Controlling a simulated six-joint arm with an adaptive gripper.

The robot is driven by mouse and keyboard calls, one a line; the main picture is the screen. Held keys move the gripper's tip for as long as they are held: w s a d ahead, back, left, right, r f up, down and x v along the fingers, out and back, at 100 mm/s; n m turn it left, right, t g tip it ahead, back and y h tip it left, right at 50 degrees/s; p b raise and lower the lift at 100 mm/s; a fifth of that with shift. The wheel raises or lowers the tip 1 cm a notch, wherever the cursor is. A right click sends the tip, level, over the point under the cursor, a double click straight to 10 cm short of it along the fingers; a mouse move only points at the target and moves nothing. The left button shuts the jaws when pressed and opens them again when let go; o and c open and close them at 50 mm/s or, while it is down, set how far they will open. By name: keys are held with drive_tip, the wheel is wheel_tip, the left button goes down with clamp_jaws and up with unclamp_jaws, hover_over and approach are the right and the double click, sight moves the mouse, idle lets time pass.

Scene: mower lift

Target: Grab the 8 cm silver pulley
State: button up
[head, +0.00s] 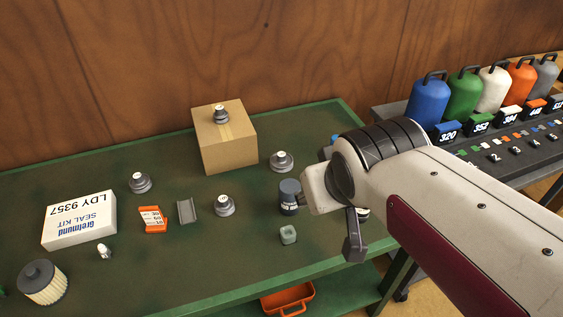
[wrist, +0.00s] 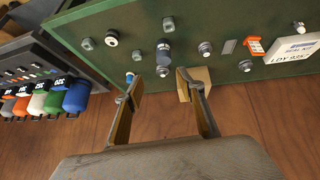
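Several silver-grey pulleys are in the head view: one (head: 220,114) on top of the cardboard box, one (head: 281,161) right of the box, one (head: 224,205) in front of it and one (head: 140,182) at left. I cannot tell which is 8 cm. In the wrist view, the pulley right of the box (wrist: 162,70) shows between the finger directions, with the front pulley (wrist: 205,48) and left pulley (wrist: 245,65) further right. My gripper (wrist: 160,84) is open and empty, its fingers well apart, above and away from the table. The box-top pulley is not clear there.
The cardboard box (head: 227,145) stands near the wooden wall. A dark cylinder (head: 289,195) and a small green block (head: 288,234) lie near my arm. A white seal kit box (head: 79,220), orange packet (head: 153,219) and grey bracket (head: 187,210) lie leftward. Coloured canisters stand at right.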

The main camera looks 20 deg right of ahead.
drive_tip(key=w+d+f+n+t, duration=0.1)
drive_tip(key=w+d+f, duration=0.15)
drive_tip(key=w, duration=0.55)
drive_tip(key=w+d+f+t+h, duration=0.1)
drive_tip(key=w+d, duration=0.3)
drive_tip(key=w, duration=0.4)
drive_tip(key=w+d+f+n+t, duration=0.1)
drive_tip(key=w+d+f+t, duration=0.15)
drive_tip(key=w, duration=0.55)
drive_tip(key=w+d+f+n+y, duration=0.1)
drive_tip(key=w+d+f+y, duration=0.15)
drive_tip(key=w+f, duration=0.4)
drive_tip(key=n+t+y, duration=0.1)
drive_tip(key=t+y, duration=0.1)
drive_tip(key=y, duration=0.2)
approach(282, 155)
drive_tip(key=shift+w+d+r+g+h, duration=0.25)
drive_tip(key=shift+w+r, duration=0.3)
drive_tip(key=shift+w, duration=0.25)
drive_tip(key=shift+s+a+f+y, duration=0.1)
drive_tip(key=shift+a+f+y, duration=0.1)
drive_tip(key=shift+f+y, duration=0.35)
drive_tip(key=shift+f, duration=0.15)
drive_tip(key=shift+x, duration=1.3)
drive_tip(key=shift+x, duration=2.6)
